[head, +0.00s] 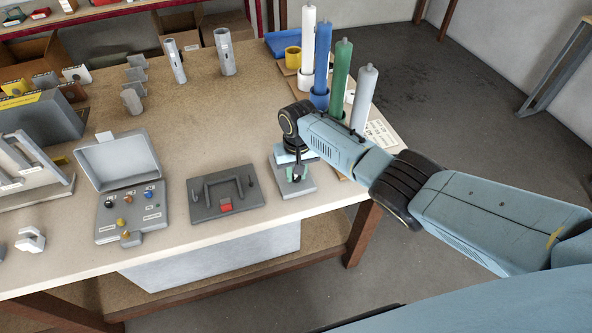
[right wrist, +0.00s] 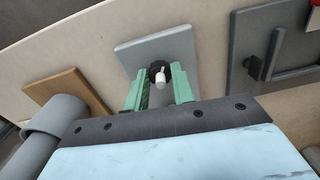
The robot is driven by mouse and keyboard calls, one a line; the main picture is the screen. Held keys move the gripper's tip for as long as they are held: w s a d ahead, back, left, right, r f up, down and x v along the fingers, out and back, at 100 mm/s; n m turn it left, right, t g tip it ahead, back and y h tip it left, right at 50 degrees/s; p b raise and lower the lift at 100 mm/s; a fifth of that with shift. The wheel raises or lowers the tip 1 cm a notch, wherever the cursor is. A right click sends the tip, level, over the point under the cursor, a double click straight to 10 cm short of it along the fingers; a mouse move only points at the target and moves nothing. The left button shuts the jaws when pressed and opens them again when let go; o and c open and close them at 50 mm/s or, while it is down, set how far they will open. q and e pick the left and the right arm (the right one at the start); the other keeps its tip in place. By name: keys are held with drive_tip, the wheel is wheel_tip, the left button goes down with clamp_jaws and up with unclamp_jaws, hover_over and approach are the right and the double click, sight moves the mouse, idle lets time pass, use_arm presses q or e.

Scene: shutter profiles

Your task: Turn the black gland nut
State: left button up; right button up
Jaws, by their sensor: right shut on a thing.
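The black gland nut (right wrist: 154,67) shows in the right wrist view with a short white stem (right wrist: 159,74) at its middle. It sits over a light grey plate (right wrist: 188,50). The plate (head: 307,190) lies near the table's front edge in the head view, where my arm and gripper largely hide what stands on it. My right gripper (head: 296,174) reaches down over the plate. Its green fingers, also in the right wrist view (right wrist: 158,75), are shut on the nut from both sides. My left gripper is not in view.
A dark grey plate with a handle and red block (head: 226,194) lies just left. Further left is an open grey case (head: 130,205) with coloured knobs. White, blue, green and grey cylinders (head: 340,80) stand behind my right wrist. Table between case and grey tubes (head: 225,52) is mostly clear.

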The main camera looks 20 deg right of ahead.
drive_tip(key=n, duration=0.5)
drive_tip(key=shift+n, duration=0.3)
drive_tip(key=n, duration=0.5)
drive_tip(key=shift+n, duration=0.3)
drive_tip(key=n, duration=0.6)
drive_tip(key=shift+w+b, duration=0.1)
drive_tip(key=shift+b, duration=0.25)
drive_tip(key=n, duration=0.5)
drive_tip(key=shift+n+b, duration=0.3)
drive_tip(key=o, duration=1)
drive_tip(key=shift+r, duration=0.1)
